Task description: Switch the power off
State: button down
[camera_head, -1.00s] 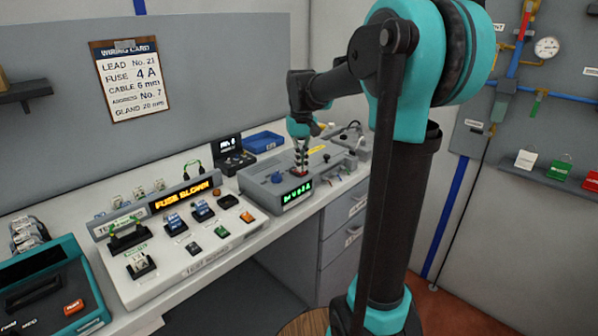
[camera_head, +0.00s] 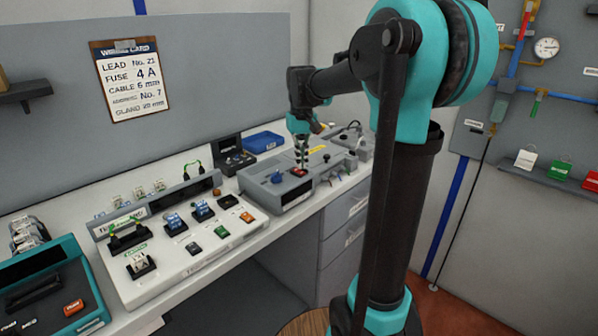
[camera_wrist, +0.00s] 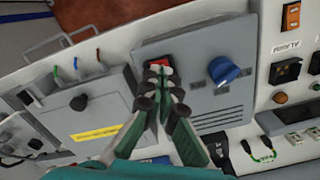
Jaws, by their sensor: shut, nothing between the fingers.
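The grey power unit (camera_head: 262,192) stands on the bench, with a red switch (camera_head: 299,172) on its top and a blue knob (camera_head: 278,178) beside it. My gripper (camera_head: 301,164) is shut and empty, pointing down with its tips at the red switch. In the wrist view, the fingertips (camera_wrist: 159,69) cover part of the red switch (camera_wrist: 157,61); the blue knob (camera_wrist: 223,71) is to their right. Whether the tips touch the switch, and which way it is tipped, I cannot tell. The unit's front display (camera_head: 298,194) is dark.
The white test board (camera_head: 172,262) stands left of the power unit; its display (camera_head: 184,195) is dark. A teal device (camera_head: 52,288) is at the far left. A grey box with a yellow label (camera_wrist: 95,133) lies close beside the unit. A blue tray (camera_head: 263,142) is behind.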

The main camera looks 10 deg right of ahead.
aim_at(301, 173)
jog(key=shift+r, duration=2.6)
